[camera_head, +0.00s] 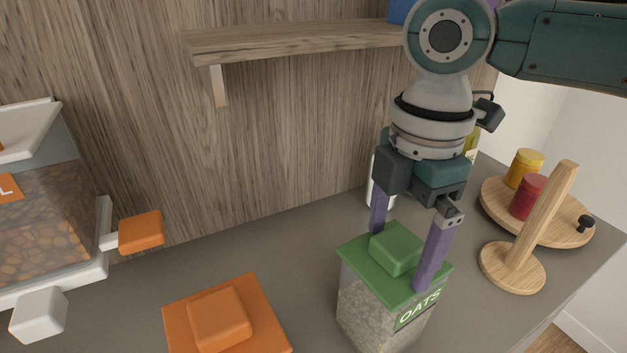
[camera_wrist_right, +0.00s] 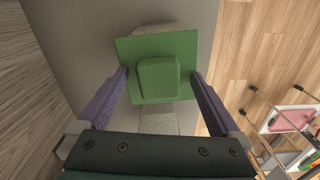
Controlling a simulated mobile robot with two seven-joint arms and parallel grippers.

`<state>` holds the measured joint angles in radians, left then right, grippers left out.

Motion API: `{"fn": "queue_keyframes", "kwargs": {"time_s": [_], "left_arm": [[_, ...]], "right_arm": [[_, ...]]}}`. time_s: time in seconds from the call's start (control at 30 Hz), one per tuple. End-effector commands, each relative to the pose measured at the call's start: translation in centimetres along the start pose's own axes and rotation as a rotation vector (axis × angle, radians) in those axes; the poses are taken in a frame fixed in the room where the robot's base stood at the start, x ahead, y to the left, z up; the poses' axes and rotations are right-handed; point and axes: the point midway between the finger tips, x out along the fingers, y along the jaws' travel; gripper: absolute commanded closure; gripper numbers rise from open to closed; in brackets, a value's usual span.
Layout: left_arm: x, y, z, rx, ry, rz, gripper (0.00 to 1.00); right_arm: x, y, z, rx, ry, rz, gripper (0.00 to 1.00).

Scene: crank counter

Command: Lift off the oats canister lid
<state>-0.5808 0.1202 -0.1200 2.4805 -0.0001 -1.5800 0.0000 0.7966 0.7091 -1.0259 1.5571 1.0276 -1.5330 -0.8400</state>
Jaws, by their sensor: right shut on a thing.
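The oats canister (camera_head: 365,308) is a clear square container of pale oats with a green "OATS" label, standing upright on the counter. Its square green lid (camera_head: 350,248) with a raised block knob lies on top; I see no clear gap beneath it. My right gripper (camera_head: 402,258) points down from above, with one purple finger on each side of the lid, shut on it. In the right wrist view the lid (camera_wrist_right: 186,47) sits between the two fingertips of the gripper (camera_wrist_right: 160,75), its knob in the middle. My left gripper is not in view.
An orange square lid (camera_head: 180,325) is at the front left, near a dispenser (camera_head: 45,215) with an orange lever. A wooden paper-towel stand (camera_head: 512,267) and a round tray (camera_head: 575,236) with yellow and red jars are right. A wooden shelf (camera_head: 300,42) hangs above.

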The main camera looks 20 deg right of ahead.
Motion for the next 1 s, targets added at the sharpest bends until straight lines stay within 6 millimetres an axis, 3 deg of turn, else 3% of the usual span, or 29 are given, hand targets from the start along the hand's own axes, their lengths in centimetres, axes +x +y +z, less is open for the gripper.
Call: {"fn": "queue_keyframes", "kwargs": {"time_s": [0.03, 0.43, 1.0], "left_arm": [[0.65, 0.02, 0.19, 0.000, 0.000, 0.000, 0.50], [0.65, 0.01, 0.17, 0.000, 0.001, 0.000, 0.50], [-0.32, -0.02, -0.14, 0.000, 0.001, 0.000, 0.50]], "right_arm": [[2.22, -0.38, 0.78, 0.004, -0.026, -0.001, 0.21], [2.22, -0.38, 0.78, 0.004, -0.026, -0.001, 0.66], [1.49, -0.39, 0.77, 0.007, -0.026, -0.002, 0.68]]}}
